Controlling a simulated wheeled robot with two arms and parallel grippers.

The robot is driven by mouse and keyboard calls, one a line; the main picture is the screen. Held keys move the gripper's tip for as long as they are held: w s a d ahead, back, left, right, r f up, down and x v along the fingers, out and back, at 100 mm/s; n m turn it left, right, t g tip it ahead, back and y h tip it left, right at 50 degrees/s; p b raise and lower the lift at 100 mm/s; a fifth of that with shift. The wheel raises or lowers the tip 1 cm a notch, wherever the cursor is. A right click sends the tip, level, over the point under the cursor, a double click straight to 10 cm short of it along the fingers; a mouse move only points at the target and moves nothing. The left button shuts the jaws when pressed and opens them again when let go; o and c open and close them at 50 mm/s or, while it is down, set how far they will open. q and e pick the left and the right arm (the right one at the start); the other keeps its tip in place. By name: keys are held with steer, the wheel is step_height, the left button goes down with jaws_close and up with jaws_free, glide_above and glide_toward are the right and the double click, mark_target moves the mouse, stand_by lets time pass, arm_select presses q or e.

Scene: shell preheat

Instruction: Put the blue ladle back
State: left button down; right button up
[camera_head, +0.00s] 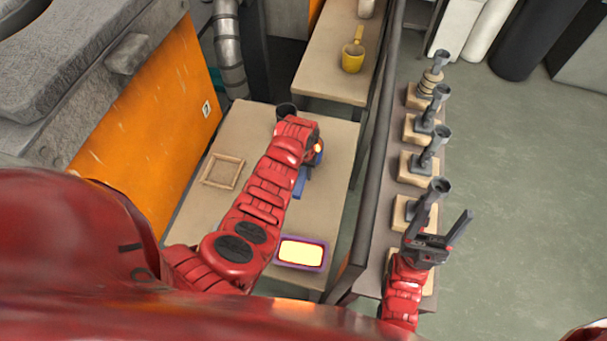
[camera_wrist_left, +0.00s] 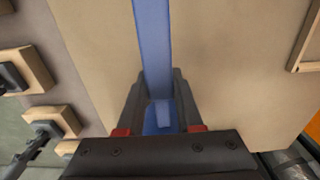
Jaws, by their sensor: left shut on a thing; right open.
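The blue ladle (camera_head: 300,183) shows only in part in the head view, just right of my left wrist over the beige table (camera_head: 240,130). In the left wrist view its long blue handle (camera_wrist_left: 153,40) runs from the top edge down between the fingers of my left gripper (camera_wrist_left: 160,85), which is shut on it. In the head view this gripper (camera_head: 315,160) is mostly hidden by my arm. I cannot tell whether the ladle touches the table. My right gripper (camera_head: 440,236) is open and empty, above the rack at the right.
A wooden frame (camera_head: 222,171), a dark cup (camera_head: 286,111) and a purple-rimmed tray (camera_head: 300,268) with glowing contents are on the table. A yellow ladle (camera_head: 353,57) is on the back table. Several grey tools on wooden blocks (camera_head: 417,166) line the right rack. An orange machine (camera_head: 150,125) borders the left.

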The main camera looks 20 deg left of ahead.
arm_select(q)
steer(key=shift+f, duration=0.95)
steer(key=shift+w+f, duration=0.1)
steer(key=c, duration=0.6)
jaws_free()
steer(key=shift+o, duration=0.2)
